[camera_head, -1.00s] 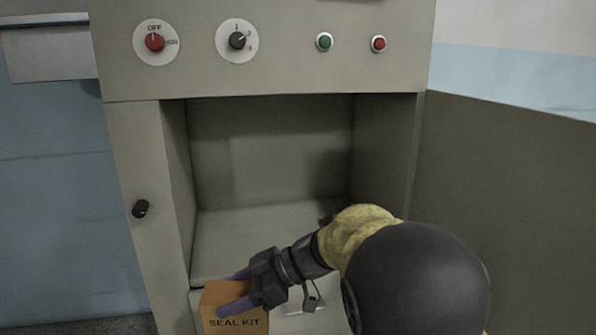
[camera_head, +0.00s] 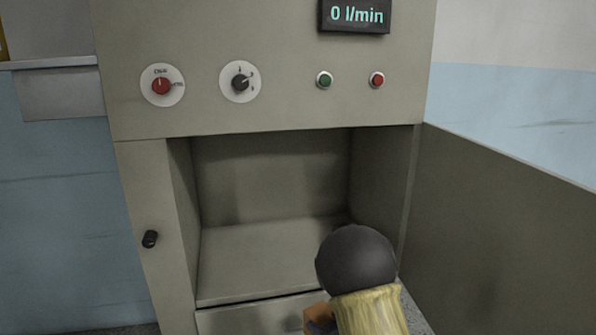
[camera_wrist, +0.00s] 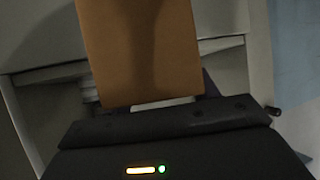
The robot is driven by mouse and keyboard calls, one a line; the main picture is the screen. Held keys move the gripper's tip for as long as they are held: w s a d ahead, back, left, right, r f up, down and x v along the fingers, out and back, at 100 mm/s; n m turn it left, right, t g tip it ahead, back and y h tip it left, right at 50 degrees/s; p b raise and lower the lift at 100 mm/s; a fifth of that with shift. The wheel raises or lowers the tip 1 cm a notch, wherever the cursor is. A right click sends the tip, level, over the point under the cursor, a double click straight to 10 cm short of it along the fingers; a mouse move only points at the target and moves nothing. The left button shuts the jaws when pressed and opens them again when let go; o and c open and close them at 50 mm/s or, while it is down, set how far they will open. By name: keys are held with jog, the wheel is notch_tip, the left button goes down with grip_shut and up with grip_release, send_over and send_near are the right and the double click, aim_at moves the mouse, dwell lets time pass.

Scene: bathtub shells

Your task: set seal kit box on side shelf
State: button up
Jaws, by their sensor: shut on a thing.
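The seal kit box (camera_wrist: 140,50) is a plain orange-brown carton that fills the upper middle of the wrist view. A small part of the box (camera_head: 316,312) shows at the bottom edge of the head view, beside my dark and yellow arm. My gripper (camera_head: 322,326) is shut on the box; its fingers are mostly hidden by the arm and the frame edge. The side shelf (camera_head: 50,64) is a grey ledge on the wall at the upper left, left of the cabinet and well away from the box.
A grey cabinet (camera_head: 120,165) with an open empty bay (camera_head: 265,180) stands ahead. Its panel has a red knob (camera_head: 161,86), a black knob (camera_head: 240,82), two buttons and a display (camera_head: 356,15) reading 0 l/min. An open door (camera_head: 510,220) blocks the right. A yellow-edged item (camera_head: 3,45) stands at the shelf's left.

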jog(key=s+d+f+m+t+h+p, duration=0.1)
jog(key=s+d+f+m+h+p, duration=0.2)
jog(key=d, duration=0.5)
jog(key=a+r+n+g+y+p, duration=0.25)
jog(key=a+r+p, duration=0.35)
jog(key=r, duration=0.5)
jog(key=a+r+n+g+y+p, duration=0.1)
jog(key=a+r+n+y+p, duration=0.15)
jog(key=a+r+p, duration=0.6)
jog(key=a+r+n+g+y+p, duration=0.1)
jog(key=a+r+n+y+p, duration=0.3)
jog(key=r, duration=1)
jog(key=s+a+r+n+g+p, duration=0.2)
jog(key=r+p, duration=0.4)
jog(key=r, duration=0.5)
jog(key=s+a+r+n+g+p, duration=0.3)
jog(key=s+r+p, duration=0.3)
jog(key=r, duration=0.6)
jog(key=s+a+r+n+g+p, duration=0.3)
jog(key=s+a+r+g+p, duration=0.1)
jog(key=r, duration=0.8)
jog(key=shift+s+r+g+h+p, duration=0.2)
jog(key=shift+s+g+h+p, duration=0.25)
jog(key=shift+p, duration=0.65)
jog(key=shift+f, duration=0.1)
